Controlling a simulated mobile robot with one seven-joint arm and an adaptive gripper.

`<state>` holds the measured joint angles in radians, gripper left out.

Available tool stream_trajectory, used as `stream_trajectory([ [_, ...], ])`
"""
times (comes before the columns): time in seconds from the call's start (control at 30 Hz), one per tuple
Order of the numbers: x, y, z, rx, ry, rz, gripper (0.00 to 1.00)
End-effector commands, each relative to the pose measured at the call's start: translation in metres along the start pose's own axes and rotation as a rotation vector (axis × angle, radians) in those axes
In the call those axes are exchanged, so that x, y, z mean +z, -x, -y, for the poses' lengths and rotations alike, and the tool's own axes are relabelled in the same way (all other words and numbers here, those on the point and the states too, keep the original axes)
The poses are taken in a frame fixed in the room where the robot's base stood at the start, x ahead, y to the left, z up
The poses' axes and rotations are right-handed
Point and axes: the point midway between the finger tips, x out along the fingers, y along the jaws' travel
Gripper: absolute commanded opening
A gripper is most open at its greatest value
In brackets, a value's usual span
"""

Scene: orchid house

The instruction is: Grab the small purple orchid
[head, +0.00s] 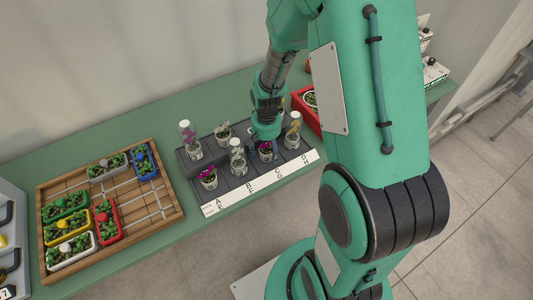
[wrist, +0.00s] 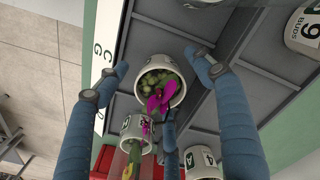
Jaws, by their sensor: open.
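A purple orchid (wrist: 158,97) with magenta petals and green leaves stands in a white pot (wrist: 178,72) in the wrist view. In the head view this orchid (head: 266,147) is in the front row of the dark tray (head: 224,184), by the C/G label, partly hidden by my gripper (head: 264,128). My gripper (wrist: 156,62) is open, with its blue fingers spread on both sides of the pot; contact cannot be told. Two more potted purple orchids stand at the tray's left: one in front (head: 208,177), one behind with a clear cover (head: 187,137).
Neighbouring white pots crowd the tray, one right beside the orchid (wrist: 138,127) and another lower right (wrist: 203,160). A red bin (head: 300,103) stands right of the tray. A wooden crate (head: 172,203) with coloured planters lies left on the green bench (head: 110,125).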

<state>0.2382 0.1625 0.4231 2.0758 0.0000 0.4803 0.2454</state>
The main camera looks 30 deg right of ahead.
Motion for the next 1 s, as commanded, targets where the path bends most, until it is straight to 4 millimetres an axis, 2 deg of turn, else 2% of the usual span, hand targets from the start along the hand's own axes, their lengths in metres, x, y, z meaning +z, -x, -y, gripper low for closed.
stream_trajectory([
  [0.37,0.0000,0.0004,0.0000,0.000,0.000,0.000,0.68],
  [0.43,0.0000,0.0004,0.0000,0.000,0.000,0.000,0.58],
  [0.6,0.0000,0.0003,0.0000,0.000,0.000,0.000,0.24],
  [0.67,0.0000,0.0004,0.0000,0.000,0.000,0.000,0.14],
  [1.0,-0.0003,0.0012,0.0001,0.000,0.000,-0.001,0.13],
])
